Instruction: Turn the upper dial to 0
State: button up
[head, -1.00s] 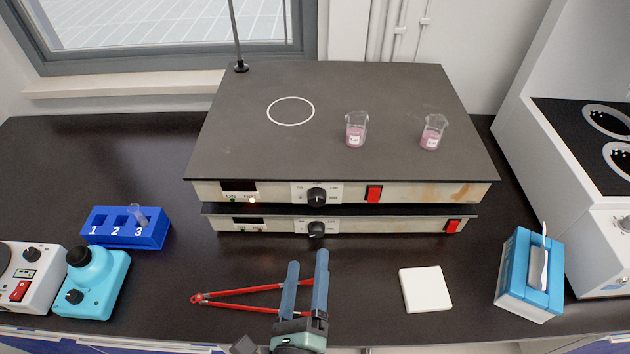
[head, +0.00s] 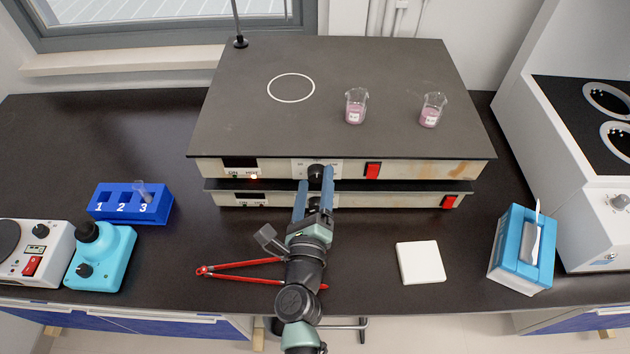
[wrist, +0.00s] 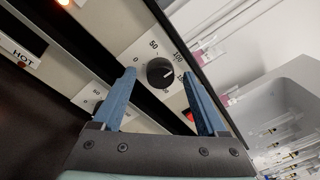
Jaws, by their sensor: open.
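The upper dial (head: 316,172) is a black knob on the front of the upper hotplate (head: 228,168). In the wrist view the upper dial (wrist: 160,72) sits on a white scale plate marked 0, 50 and 100. My gripper (head: 315,186) is open, its blue fingers pointing at the panel just below the dial in the head view. In the wrist view my gripper (wrist: 157,88) has one finger on each side of the dial, with gaps, and holds nothing. The lower dial is mostly hidden behind my gripper in the head view.
Two beakers of pink liquid (head: 355,107) (head: 432,111) stand on the upper plate. A lower hotplate (head: 390,201) sits directly beneath. Red tongs (head: 235,269) lie in front, partly under my arm. A white tile (head: 420,262) and a blue tissue box (head: 520,250) are at right.

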jog(key=shift+w, duration=0.2)
grip_shut()
dwell(0.3)
